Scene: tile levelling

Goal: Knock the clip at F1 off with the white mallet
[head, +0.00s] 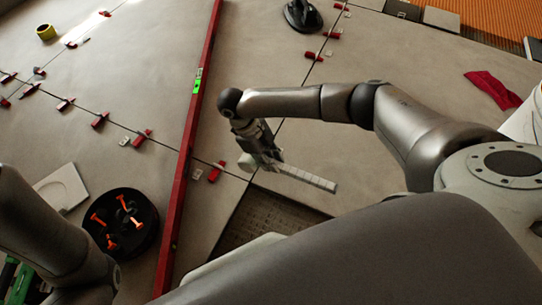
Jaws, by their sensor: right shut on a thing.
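My right gripper (262,152) is shut on the white mallet (305,178). The mallet's pale handle points to the right, low over the tile edge, and its head is partly hidden by the gripper. Red levelling clips stand along the tile joints. One red clip (216,171) is just left of the gripper, with a small pale piece beside it. Others, such as a clip (141,137) and a clip (99,120), run up the joint to the left. No label shows which clip is the named one. My left gripper is out of view.
A long red level (205,50) lies across the tiles left of the right gripper. A black bucket (150,205) with orange pieces stands at lower left. A black suction cup (302,16), yellow roll (46,32) and red cloth (492,90) lie farther off. An untiled patch (265,215) lies below the mallet.

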